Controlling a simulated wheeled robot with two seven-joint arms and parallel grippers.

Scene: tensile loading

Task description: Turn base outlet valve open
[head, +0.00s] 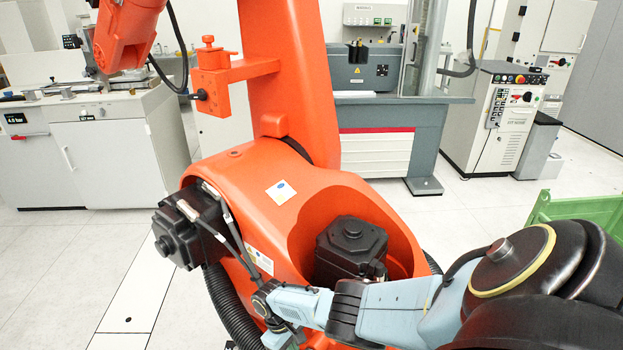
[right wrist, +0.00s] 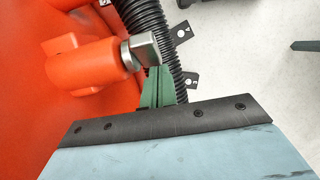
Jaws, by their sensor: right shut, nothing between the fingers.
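The base outlet valve appears to be the orange cylindrical body (right wrist: 92,68) with a grey metal end piece (right wrist: 143,50), in the right wrist view beside the orange base of the large robot. My right gripper (right wrist: 158,75) shows green fingers, shut with nothing between them. Its fingertips are at the lower right edge of the metal piece; I cannot tell whether they touch it. In the head view my right arm reaches in from the right, low along the orange base (head: 255,195). The valve is hard to make out there. My left gripper is not in view.
A black corrugated hose (right wrist: 150,25) runs right behind the metal piece, with dark brackets (right wrist: 182,33) beside it. A black motor (head: 350,250) sits in the orange base above my right arm. A green crate (head: 575,207) stands at the right. Pale floor lies open beyond.

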